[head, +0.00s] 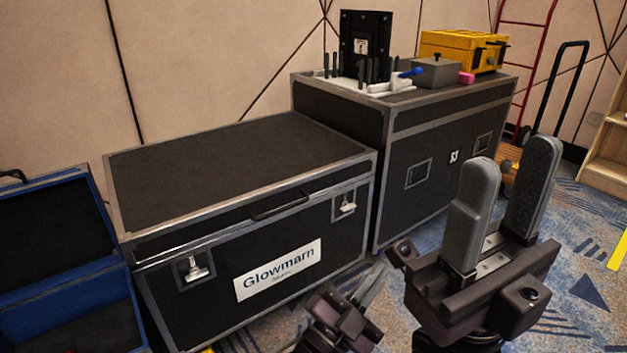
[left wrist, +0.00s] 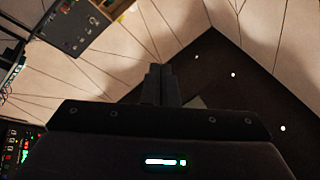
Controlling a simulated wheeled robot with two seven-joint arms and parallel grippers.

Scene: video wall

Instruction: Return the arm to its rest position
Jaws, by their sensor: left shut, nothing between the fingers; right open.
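My left gripper (head: 376,278) is low at the bottom middle of the head view, in front of the closed black case. Its two fingers are together with nothing between them, as the left wrist view (left wrist: 159,82) also shows. My right gripper (head: 511,165) is larger and nearer, at the lower right of the head view. Its two grey fingers point up, stand apart and hold nothing. Neither gripper visibly touches anything. Most of the left arm is hidden below the picture edge.
A long black case (head: 240,165) labelled Glowmarn stands at the middle left. A taller black case (head: 440,150) behind it carries a tool holder, a grey box (head: 436,72) and a yellow box (head: 465,48). An open blue case (head: 65,260) is at left. Patterned carpet (head: 590,260) lies clear at right.

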